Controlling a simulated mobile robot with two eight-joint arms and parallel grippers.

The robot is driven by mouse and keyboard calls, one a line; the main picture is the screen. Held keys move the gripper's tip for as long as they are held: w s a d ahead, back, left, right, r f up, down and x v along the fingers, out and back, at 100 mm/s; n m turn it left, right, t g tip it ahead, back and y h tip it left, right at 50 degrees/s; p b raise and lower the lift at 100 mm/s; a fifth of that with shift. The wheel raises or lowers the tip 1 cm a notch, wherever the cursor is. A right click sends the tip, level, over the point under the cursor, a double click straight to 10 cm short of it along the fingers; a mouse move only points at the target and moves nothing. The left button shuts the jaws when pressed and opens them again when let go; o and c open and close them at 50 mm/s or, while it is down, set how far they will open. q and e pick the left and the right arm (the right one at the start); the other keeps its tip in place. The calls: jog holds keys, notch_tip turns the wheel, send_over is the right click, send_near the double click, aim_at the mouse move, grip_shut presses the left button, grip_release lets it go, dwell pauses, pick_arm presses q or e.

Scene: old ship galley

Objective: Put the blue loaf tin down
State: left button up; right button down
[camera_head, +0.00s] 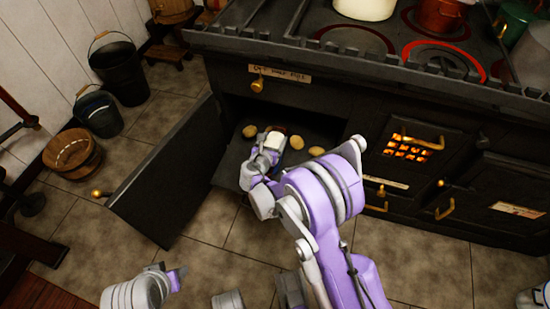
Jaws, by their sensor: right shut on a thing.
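My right gripper (268,146) reaches into the open oven at the centre and is shut on the blue loaf tin (279,129). The tin is small in view and mostly hidden by the gripper; only a dark rim with something brownish shows, and its blue colour is hard to make out. It is at the dark oven tray (231,168); I cannot tell whether it touches the tray. My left gripper (176,279) is low at the bottom left, away from the oven, and its fingers are too unclear to read.
Several round buns (297,142) lie on the tray around the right gripper. The oven door (165,175) stands open to the left. Buckets (120,72) and a wooden tub (72,152) stand by the wall. Pots (437,14) sit on the stove top. A firebox (409,147) glows at right.

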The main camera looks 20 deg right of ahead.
notch_tip(320, 180, down, 8)
jog(key=shift+f+b, duration=0.1)
jog(key=shift+b, duration=0.85)
jog(key=shift+s, duration=0.1)
jog(key=shift+f, duration=0.2)
grip_release()
